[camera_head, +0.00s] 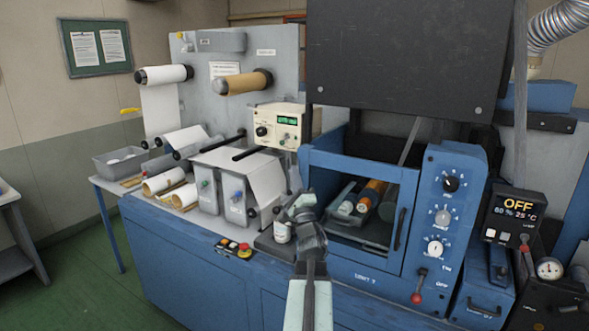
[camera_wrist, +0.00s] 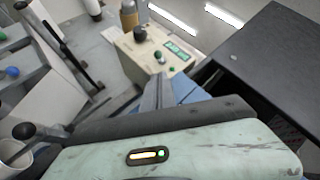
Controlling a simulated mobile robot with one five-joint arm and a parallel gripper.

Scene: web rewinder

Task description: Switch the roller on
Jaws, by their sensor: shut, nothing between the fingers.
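The blue machine (camera_head: 330,170) has an open-fronted bay with rollers (camera_head: 372,193) inside, one of them orange. On its right panel a lever with a red ball (camera_head: 417,298) hangs down, beside small lettering that seems to read ON above and OFF below. A black display (camera_head: 517,207) on the right reads OFF in orange, above 60 % and 25 °C. My gripper (camera_head: 301,203) is shut and empty, in front of the bay's left edge and well left of the lever. In the wrist view my gripper (camera_wrist: 160,88) points toward a cream control box (camera_wrist: 152,52).
The cream box (camera_head: 277,125) with a green display stands behind my gripper. Three dials (camera_head: 442,217) sit above the lever. A yellow-based red button (camera_head: 244,251) is on the front edge. A dark panel (camera_head: 395,60) overhangs the bay.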

